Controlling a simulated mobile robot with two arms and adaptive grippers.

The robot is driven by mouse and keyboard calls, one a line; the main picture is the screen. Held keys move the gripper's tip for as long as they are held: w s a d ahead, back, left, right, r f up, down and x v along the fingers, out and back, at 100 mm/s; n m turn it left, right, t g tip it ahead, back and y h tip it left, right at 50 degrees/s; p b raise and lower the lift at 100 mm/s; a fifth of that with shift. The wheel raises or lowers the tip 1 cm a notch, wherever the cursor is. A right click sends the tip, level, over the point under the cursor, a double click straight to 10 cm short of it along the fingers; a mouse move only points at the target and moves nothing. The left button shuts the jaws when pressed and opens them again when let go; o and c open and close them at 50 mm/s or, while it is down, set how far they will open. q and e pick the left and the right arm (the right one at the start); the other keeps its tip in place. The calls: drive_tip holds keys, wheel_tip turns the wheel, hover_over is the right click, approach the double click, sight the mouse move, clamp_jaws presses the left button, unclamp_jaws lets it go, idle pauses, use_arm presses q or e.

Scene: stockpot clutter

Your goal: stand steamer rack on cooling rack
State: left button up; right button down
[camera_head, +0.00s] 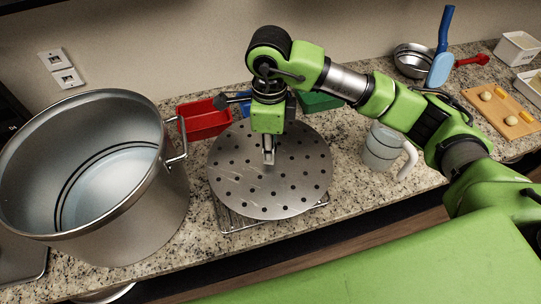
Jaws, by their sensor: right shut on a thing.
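The steamer rack (290,189) is a round, flat metal disc with many small dark holes. It lies above the cooling rack (233,222), a wire grid whose front edge and corners show under the disc on the counter. I cannot tell whether the disc touches the wires. My right gripper (268,157) reaches down from above to the middle of the disc. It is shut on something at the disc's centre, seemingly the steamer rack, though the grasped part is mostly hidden. My left gripper is not in view.
A large stockpot (150,215) stands close on the left. A red bin (205,120) and a green bin (318,102) sit behind the disc. A metal bowl (412,60) and a cutting board (505,118) are farther right.

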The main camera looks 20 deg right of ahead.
wheel_tip(320, 180, down, 3)
drive_tip(key=shift+s+r+p, duration=0.1)
drive_tip(key=shift+p, duration=0.4)
drive_tip(key=shift+f, duration=0.4)
drive_tip(key=shift+f, duration=0.1)
drive_tip(key=shift+f, duration=0.15)
drive_tip(key=c, duration=1.8)
unclamp_jaws()
